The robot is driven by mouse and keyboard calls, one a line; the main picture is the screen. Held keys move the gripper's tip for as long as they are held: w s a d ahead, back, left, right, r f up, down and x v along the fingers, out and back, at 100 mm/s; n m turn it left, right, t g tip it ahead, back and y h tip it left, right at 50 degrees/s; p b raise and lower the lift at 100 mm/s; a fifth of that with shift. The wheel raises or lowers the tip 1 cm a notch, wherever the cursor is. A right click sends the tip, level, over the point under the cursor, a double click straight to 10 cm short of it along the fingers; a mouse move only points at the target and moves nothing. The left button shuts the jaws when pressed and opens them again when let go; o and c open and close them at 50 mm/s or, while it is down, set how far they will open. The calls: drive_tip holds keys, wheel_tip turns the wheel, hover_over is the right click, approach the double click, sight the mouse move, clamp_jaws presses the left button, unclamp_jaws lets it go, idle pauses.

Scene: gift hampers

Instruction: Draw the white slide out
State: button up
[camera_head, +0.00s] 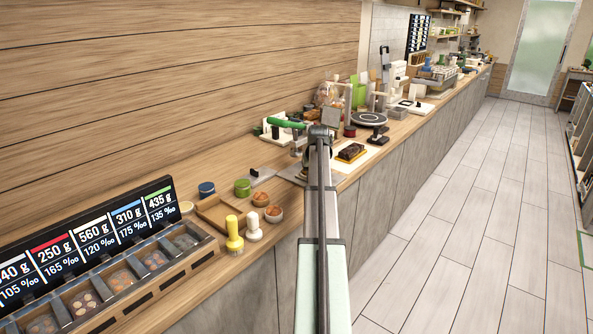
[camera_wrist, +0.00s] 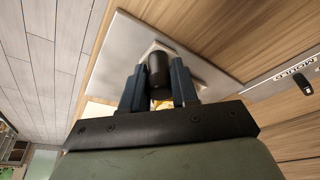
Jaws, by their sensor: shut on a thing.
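In the wrist view my gripper (camera_wrist: 158,72) is shut on a black round knob (camera_wrist: 159,84), one dark blue finger on each side. A pale, whitish piece (camera_wrist: 165,47) shows around the knob's far end; this may be the white slide, but my fingers hide much of it. It lies over a flat grey plate (camera_wrist: 122,52) on the wooden counter. In the head view my arm hides the gripper and the knob; part of the grey plate (camera_head: 290,172) shows left of the arm.
Another grey strip with a black knob (camera_wrist: 302,83) and a lettered label lies to the right in the wrist view. In the head view, a dark block on a yellow base (camera_head: 351,152) is right of my arm. Brushes, jars and a weight board (camera_head: 92,240) stand at front left.

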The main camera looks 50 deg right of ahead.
drive_tip(key=shift+s+a, duration=0.1)
drive_tip(key=shift+s, duration=1.55)
drive_tip(key=o, duration=0.9)
drive_tip(key=shift+s, duration=0.1)
drive_tip(key=shift+c, duration=0.2)
drive_tip(key=shift+r, duration=0.1)
wheel_tip(320, 180, up, 7)
drive_tip(key=v, duration=1.3)
drive_tip(key=shift+r, duration=0.35)
